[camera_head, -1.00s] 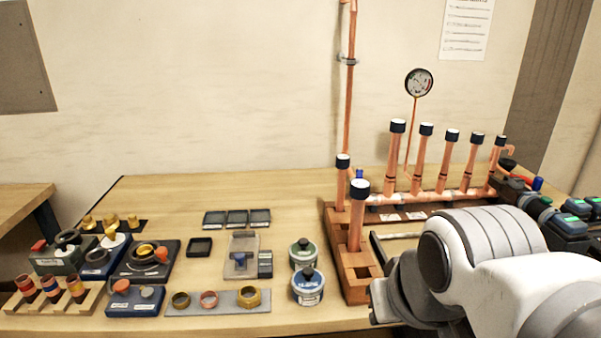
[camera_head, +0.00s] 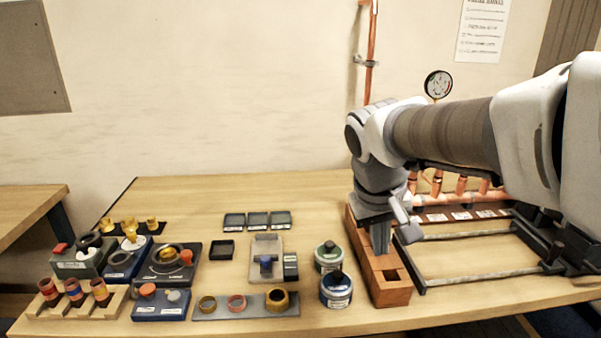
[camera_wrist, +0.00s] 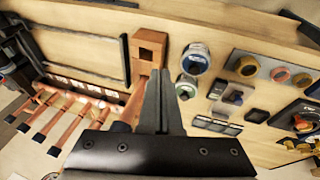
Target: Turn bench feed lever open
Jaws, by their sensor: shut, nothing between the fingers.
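My gripper (camera_head: 381,240) points down over the wooden block rack (camera_head: 393,297) at the middle right of the bench in the head view. In the wrist view its two fingers (camera_wrist: 161,78) are together with nothing between them. The copper manifold (camera_head: 455,184) lies behind my arm, which covers much of it; its several pipes also show at the left of the wrist view (camera_wrist: 62,118). I cannot make out the bench feed lever in either current view; my arm may be hiding it.
Green-labelled (camera_head: 328,258) and blue-labelled (camera_head: 336,291) tins stand just left of the rack. A metal rail frame (camera_head: 470,278) lies to its right. A pressure gauge (camera_head: 438,84) and a vertical copper pipe (camera_head: 371,45) are at the wall. Small fittings and trays fill the left.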

